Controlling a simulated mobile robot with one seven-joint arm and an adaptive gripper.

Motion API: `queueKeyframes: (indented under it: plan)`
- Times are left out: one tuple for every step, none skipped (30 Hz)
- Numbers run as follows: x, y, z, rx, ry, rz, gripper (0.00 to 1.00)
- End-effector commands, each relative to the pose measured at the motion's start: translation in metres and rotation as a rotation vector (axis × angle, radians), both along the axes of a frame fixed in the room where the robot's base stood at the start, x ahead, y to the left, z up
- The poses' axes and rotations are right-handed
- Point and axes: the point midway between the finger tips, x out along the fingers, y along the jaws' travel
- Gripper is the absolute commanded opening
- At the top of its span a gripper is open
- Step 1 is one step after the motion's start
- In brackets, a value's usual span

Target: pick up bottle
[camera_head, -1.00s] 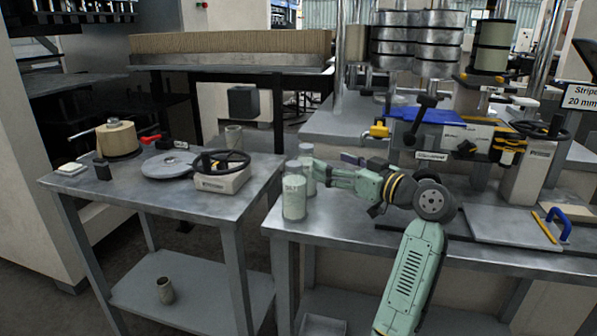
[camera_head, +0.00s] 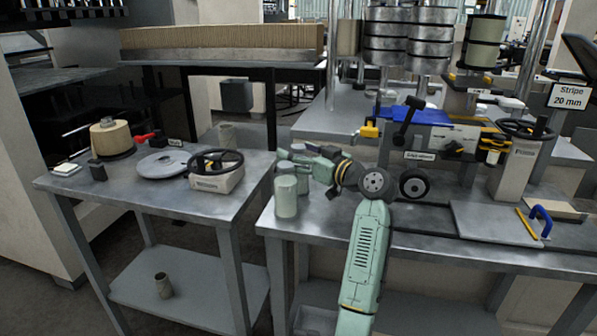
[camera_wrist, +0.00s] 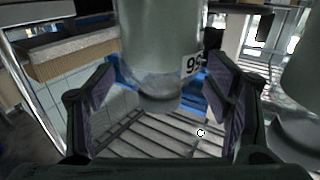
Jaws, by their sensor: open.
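In the wrist view a clear-grey bottle (camera_wrist: 160,45) with a white number label stands between my open fingers (camera_wrist: 165,88). A gap shows on both sides of it. A second bottle (camera_wrist: 298,95) is at the right edge, outside the fingers. I cannot tell which bottle is which across views.
The left table (camera_head: 130,195) holds a handwheel unit (camera_head: 216,172), a grey disc (camera_head: 163,163) and a kraft roll (camera_head: 112,138). A floor gap separates it from the right workbench (camera_head: 330,222). Blue-topped equipment (camera_head: 415,118) stands behind my arm.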

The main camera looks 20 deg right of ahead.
Motion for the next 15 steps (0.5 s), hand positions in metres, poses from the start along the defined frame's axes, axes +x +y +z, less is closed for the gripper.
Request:
queueKeyframes:
  plan:
    - [-0.0002,-0.0001,-0.0001,0.0,0.0,0.0,0.72]
    - [-0.0002,-0.0001,0.0,0.0,0.0,0.0,0.71]
    - [-0.0003,-0.0001,0.0,0.0,0.0,0.0,0.69]
    - [-0.0003,-0.0001,0.0,0.0,0.0,0.0,0.67]
    - [-0.0003,-0.0001,0.0001,0.0,0.0,0.0,0.65]
    - [-0.0004,-0.0002,0.0001,0.0,0.0,0.0,0.62]
    - [-0.0004,-0.0002,0.0001,0.0,0.0,0.0,0.6]
    - [-0.0004,-0.0001,0.0001,0.0,0.0,0.0,0.58]
    - [-0.0004,-0.0001,0.0001,0.0,0.0,0.0,0.55]
    - [-0.0004,-0.0002,0.0001,0.0,0.0,0.0,0.53]
    - [-0.0004,-0.0002,0.0001,0.0,0.0,0.0,0.51]
    - [-0.0004,-0.0001,0.0001,0.0,0.0,0.0,0.48]
    - [-0.0005,-0.0002,0.0001,0.0,0.0,0.0,0.47]
    - [-0.0005,-0.0001,0.0001,0.0,0.0,0.0,0.45]
    - [-0.0005,-0.0002,0.0001,0.0,0.0,0.0,0.42]
